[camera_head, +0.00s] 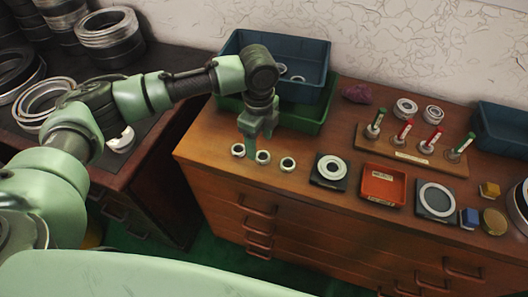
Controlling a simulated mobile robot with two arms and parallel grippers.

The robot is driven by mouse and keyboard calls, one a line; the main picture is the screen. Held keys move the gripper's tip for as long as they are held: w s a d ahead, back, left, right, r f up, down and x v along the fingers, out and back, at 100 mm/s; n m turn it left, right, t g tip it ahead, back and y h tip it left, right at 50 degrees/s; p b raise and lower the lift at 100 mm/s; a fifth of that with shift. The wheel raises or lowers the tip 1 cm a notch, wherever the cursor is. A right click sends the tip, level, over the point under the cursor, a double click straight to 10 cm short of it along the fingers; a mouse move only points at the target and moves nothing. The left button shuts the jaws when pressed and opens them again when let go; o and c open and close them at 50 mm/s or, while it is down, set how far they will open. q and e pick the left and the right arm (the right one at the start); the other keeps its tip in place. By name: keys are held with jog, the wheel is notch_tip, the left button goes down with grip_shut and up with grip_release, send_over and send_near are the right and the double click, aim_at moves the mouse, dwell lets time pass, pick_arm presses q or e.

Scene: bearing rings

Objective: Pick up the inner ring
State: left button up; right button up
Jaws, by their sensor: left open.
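My left gripper (258,137) points down at the left part of the wooden cabinet top, open and with nothing seen in its jaws. Three small pale rings with dark centres lie in a row there: a left ring (238,150), a middle ring (263,158) and a right ring (288,164). The gripper is close behind the left and middle rings; I cannot tell whether it touches either. A larger ring (332,168) lies on a dark square pad. Another large pale ring (437,199) lies on a second pad. No label shows which is the inner ring. My right gripper is not in view.
A blue bin (315,52) sits in a green bin (310,124) behind my gripper. A red tray (384,186) and a wooden rack (412,150) with several coloured-handled tools stand to the right. Metal rings stack on the left table. The cabinet's front edge is clear.

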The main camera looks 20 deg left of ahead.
aim_at(263, 159)
pick_arm(q)
jog(key=shift+s+d+f, duration=0.1)
jog(key=shift+f, duration=0.4)
jog(key=f, duration=0.1)
jog(key=w+f, duration=0.1)
jog(key=shift+d+f+p, duration=0.2)
jog(key=shift+f+p, duration=0.15)
jog(key=shift+p, duration=0.05)
notch_tip(263, 159, down, 2)
jog(key=shift+s+f, duration=0.1)
grip_shut()
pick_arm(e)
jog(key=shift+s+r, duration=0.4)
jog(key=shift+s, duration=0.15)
